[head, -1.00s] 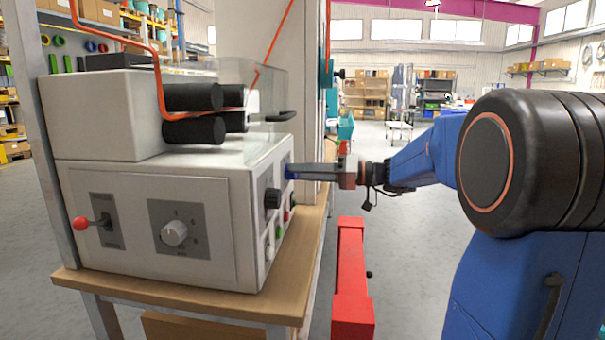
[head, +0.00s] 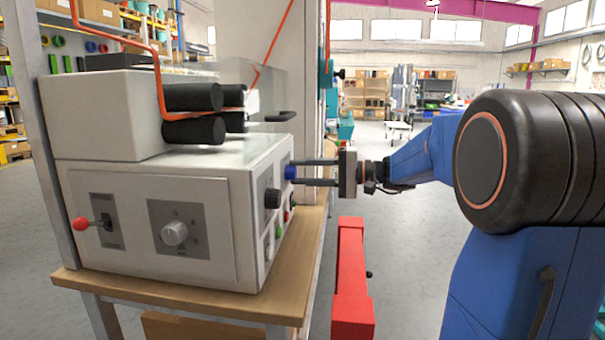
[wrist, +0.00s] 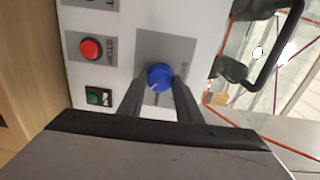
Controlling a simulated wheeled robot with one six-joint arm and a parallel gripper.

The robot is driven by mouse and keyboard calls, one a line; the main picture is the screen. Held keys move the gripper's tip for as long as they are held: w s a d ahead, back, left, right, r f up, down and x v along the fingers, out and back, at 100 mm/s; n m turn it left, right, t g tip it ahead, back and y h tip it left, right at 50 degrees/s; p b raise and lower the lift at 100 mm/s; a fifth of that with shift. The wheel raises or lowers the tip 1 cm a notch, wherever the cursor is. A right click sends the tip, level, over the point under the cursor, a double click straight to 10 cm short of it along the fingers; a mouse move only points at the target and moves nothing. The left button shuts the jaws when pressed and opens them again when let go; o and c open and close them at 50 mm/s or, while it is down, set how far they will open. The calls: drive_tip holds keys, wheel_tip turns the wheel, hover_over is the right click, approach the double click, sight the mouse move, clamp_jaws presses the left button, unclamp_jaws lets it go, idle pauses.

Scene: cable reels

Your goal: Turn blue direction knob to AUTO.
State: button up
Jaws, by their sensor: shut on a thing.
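The blue direction knob (wrist: 160,77) sits on a grey plate (wrist: 150,47) on the machine's side panel. In the head view the knob (head: 290,172) shows at the tips of my gripper (head: 292,172). In the wrist view my gripper (wrist: 159,84) has one finger on each side of the knob and is shut on it. A light pointer mark shows on the knob's face, pointing toward the lower left of the wrist picture. The plate's lettering is partly hidden by my fingers and too small to read.
A red button (wrist: 90,48) and a green button (wrist: 97,97) sit beside the knob. A black knob (head: 272,198) is on the same panel. A black handle (wrist: 284,50) stands out nearby. A red post (head: 351,275) stands on the floor beside the wooden bench (head: 180,292).

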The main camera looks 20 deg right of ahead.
drive_tip(key=shift+m, duration=0.7)
drive_tip(key=o, duration=1)
drive_tip(key=shift+o, duration=0.2)
drive_tip(key=shift+d, duration=0.1)
drive_tip(key=v, duration=1.7)
drive_tip(key=shift+d, duration=0.15)
